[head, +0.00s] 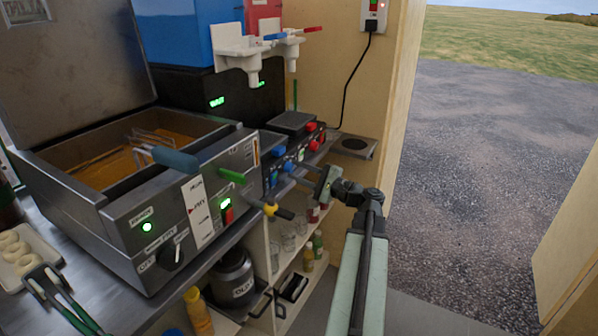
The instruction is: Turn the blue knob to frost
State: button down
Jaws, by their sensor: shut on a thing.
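The blue knob (288,165) sits on the front of a dark control panel, below another blue control (278,151). My gripper (296,173) reaches in from the right with its fingers at the blue knob and is shut on it. The fingers partly hide the knob. The panel's small markings, including any frost label, are too small to read, and I cannot tell which way the knob points.
A fryer (150,225) with a blue-handled basket (175,160) stands to the left. Red knobs (314,145) are just right of the blue ones. White dispensers (243,55) hang above. Shelves with bottles (308,260) are below. Open ground lies right.

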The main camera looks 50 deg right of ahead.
jog(key=shift+r+m, duration=0.1)
jog(key=shift+m, duration=0.6)
jog(key=c, duration=1.1)
grip_release()
jog(key=shift+o, duration=0.2)
jog(key=shift+s, duration=0.1)
jog(key=v, duration=0.7)
jog(key=shift+s+b, duration=0.3)
jog(key=shift+b, duration=0.05)
jog(key=shift+d, duration=0.1)
